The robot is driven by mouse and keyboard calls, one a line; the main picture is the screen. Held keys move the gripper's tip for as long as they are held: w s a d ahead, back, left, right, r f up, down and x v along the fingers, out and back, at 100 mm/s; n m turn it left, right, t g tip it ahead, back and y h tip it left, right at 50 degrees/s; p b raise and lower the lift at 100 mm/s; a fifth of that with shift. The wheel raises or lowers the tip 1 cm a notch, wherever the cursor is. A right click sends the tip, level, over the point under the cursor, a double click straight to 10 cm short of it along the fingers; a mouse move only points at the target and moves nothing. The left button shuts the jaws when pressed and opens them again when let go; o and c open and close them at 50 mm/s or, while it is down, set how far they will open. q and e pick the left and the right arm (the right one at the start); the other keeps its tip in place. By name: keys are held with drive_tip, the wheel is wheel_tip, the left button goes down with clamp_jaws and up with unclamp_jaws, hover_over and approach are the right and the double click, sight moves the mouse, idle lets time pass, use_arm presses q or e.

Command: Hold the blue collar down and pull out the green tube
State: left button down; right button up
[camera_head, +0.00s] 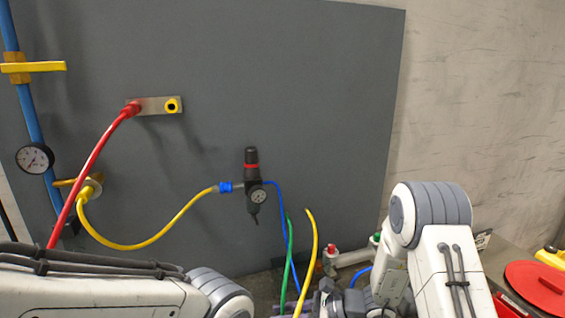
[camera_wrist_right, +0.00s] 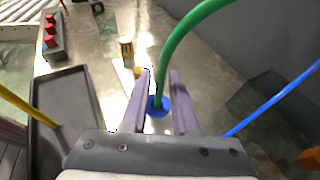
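The green tube (camera_head: 289,262) hangs near the bottom middle of the head view. In the right wrist view the green tube (camera_wrist_right: 180,38) curves down from the top to the blue collar (camera_wrist_right: 157,109). My right gripper (camera_wrist_right: 160,76) has its two purple fingers on either side of the tube's lower end and the collar. A gap shows between the fingers, so it looks open; whether a finger touches the tube or collar is unclear. My left arm comes in at lower left of the head view, but its gripper fingers cannot be made out there.
A yellow tube (camera_head: 311,250) and a blue tube (camera_head: 286,220) run close to the green one. A regulator (camera_head: 252,180) is on the grey panel (camera_head: 330,90) behind. In the right wrist view, a dark tray (camera_wrist_right: 68,95) lies left and a brass-and-white fitting (camera_wrist_right: 126,50) ahead.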

drive_tip(key=shift+o, duration=0.3)
drive_tip(key=shift+d+r, duration=0.1)
drive_tip(key=shift+d, duration=0.15)
drive_tip(key=b+v, duration=0.2)
drive_tip(key=v, duration=0.7)
drive_tip(key=s+a+r+n+g+h, duration=0.2)
drive_tip(key=s+a+n+g+h, duration=0.15)
drive_tip(key=s+n, duration=0.35)
drive_tip(key=s+a+r+n+g+h, duration=0.2)
drive_tip(key=s+a+n+g, duration=0.15)
drive_tip(key=s+n, duration=0.4)
drive_tip(key=s+d+r+n+t+h, duration=0.2)
drive_tip(key=s+d+n+t+h, duration=0.1)
drive_tip(key=s+n+h, duration=0.4)
drive_tip(key=s+n+t, duration=0.1)
drive_tip(key=s+n, duration=0.2)
drive_tip(key=n, duration=0.3)
